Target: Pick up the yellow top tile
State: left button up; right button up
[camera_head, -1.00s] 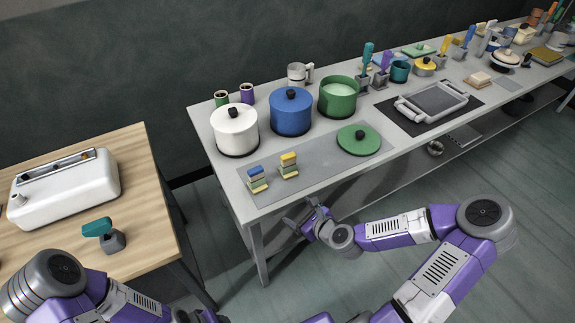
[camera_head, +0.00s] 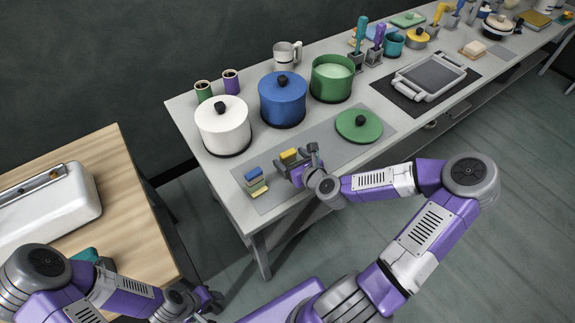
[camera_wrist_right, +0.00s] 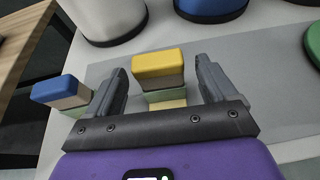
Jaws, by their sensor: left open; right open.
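The yellow top tile (camera_wrist_right: 158,63) lies on top of a short stack of tiles, with a brown or grey layer and pale green and cream layers below it. It also shows in the head view (camera_head: 289,155), partly hidden by my right gripper. My right gripper (camera_wrist_right: 160,80) is open, with one finger on each side of the stack. The fingers appear apart from the tile. A second stack with a blue top tile (camera_wrist_right: 61,88) stands just left of the left finger. My left gripper (camera_head: 208,300) is open and empty, low by the wooden table.
A grey mat (camera_head: 262,203) lies under the stacks. White (camera_head: 222,128), blue (camera_head: 283,102) and green (camera_head: 331,80) pots stand behind them. A green lid (camera_head: 358,125) lies to the right. The mat between stacks and lid is mostly clear.

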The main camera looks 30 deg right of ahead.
aim_at(290, 159)
jog(key=b+x, duration=0.1)
jog(key=x, duration=0.3)
jog(key=shift+f, duration=0.1)
jog(key=shift+c, duration=0.3)
jog(key=shift+a, duration=0.1)
jog(key=c, duration=1.1)
